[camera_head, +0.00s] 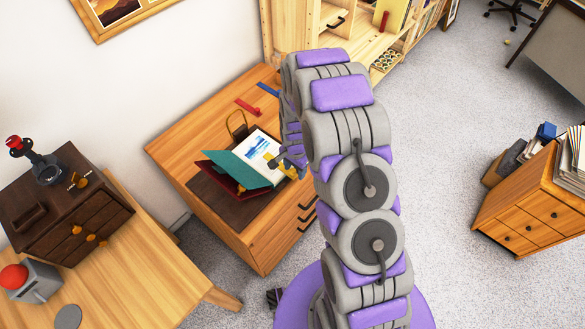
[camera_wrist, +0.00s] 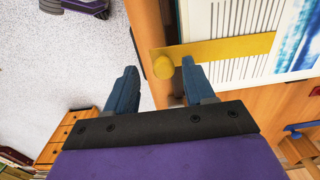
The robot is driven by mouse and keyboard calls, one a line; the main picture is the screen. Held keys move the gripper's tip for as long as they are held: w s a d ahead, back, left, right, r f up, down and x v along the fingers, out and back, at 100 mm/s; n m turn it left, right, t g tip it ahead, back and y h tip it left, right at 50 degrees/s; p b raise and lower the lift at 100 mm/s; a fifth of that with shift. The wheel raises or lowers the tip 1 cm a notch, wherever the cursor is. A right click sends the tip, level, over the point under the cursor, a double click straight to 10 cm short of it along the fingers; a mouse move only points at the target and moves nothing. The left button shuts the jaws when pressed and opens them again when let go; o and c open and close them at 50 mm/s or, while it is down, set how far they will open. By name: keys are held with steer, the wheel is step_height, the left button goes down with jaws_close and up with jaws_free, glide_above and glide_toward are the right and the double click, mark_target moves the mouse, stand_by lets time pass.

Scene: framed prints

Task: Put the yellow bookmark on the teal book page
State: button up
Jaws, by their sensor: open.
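The open book stands out on the wooden cabinet, with a teal page or flap (camera_head: 244,167) at left and a white page with a blue picture (camera_head: 258,146) at right. The yellow bookmark (camera_wrist: 225,50) crosses the lined part of the white page (camera_wrist: 230,18) in the wrist view, its round knob end sticking out past the page edge. In the head view the bookmark (camera_head: 270,158) is small and partly hidden by my gripper (camera_head: 280,160). My gripper (camera_wrist: 158,78) is open, its two fingertips on either side of the knob. Contact cannot be told.
The book rests on a dark mat (camera_head: 222,207) on the cabinet top (camera_head: 188,143). A red strip (camera_head: 247,107) and a blue strip (camera_head: 268,90) lie behind it. A dark drawer box (camera_head: 65,205) stands on the table at left. Open floor lies at right.

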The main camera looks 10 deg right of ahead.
steer(key=shift+r, duration=0.4)
steer(key=r, duration=0.2)
steer(key=r+p, duration=0.1)
steer(key=r, duration=0.1)
steer(key=a+r, duration=0.1)
steer(key=r, duration=0.1)
steer(key=shift+w+r, duration=0.1)
steer(key=shift+r, duration=0.3)
step_height(320, 180, up, 10)
steer(key=p, duration=0.2)
steer(key=shift+d+f, duration=0.2)
steer(key=shift+d, duration=0.05)
steer(key=shift+d, duration=0.1)
steer(key=shift+d+r, duration=0.1)
steer(key=shift+d, duration=0.2)
